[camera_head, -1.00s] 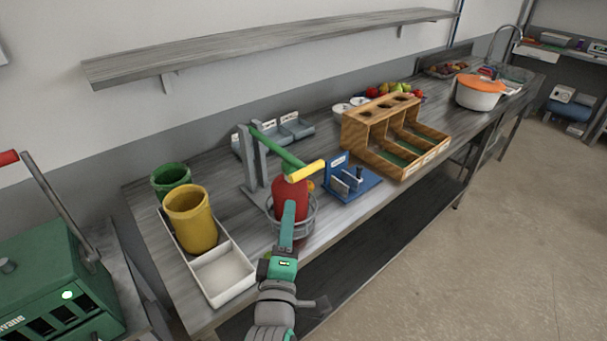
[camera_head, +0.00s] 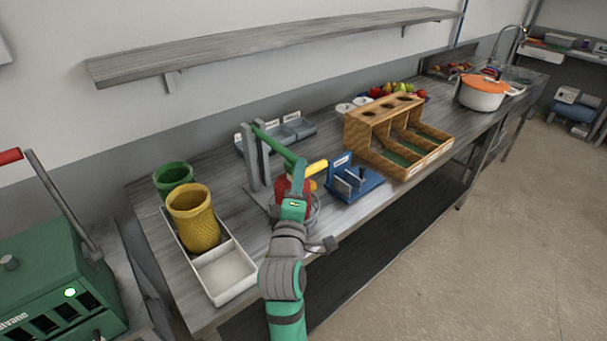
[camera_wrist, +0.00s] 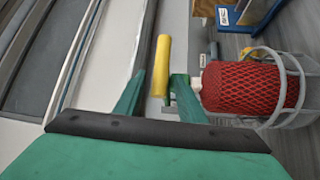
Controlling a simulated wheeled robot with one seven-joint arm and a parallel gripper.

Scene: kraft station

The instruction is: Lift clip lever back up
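The clip lever is a green bar (camera_head: 278,146) with a yellow handle (camera_head: 317,168), on a grey upright stand (camera_head: 256,160). A red mesh-covered bundle stands in a wire basket (camera_head: 315,212) below the lever; my arm hides much of it in the head view. The red bundle (camera_wrist: 250,87) is clear at the right of the wrist view. My gripper (camera_head: 300,168) is beside the handle. In the wrist view my fingers (camera_wrist: 160,85) are apart, and the yellow handle (camera_wrist: 163,65) shows between their tips. I cannot tell whether they touch it.
A blue fixture (camera_head: 355,186) stands just right of the lever. A wooden bin (camera_head: 375,140) stands beyond it. A white tray (camera_head: 228,278) and a yellow mesh roll (camera_head: 193,218) are at the left. Grey labelled bins (camera_head: 290,133) stand behind.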

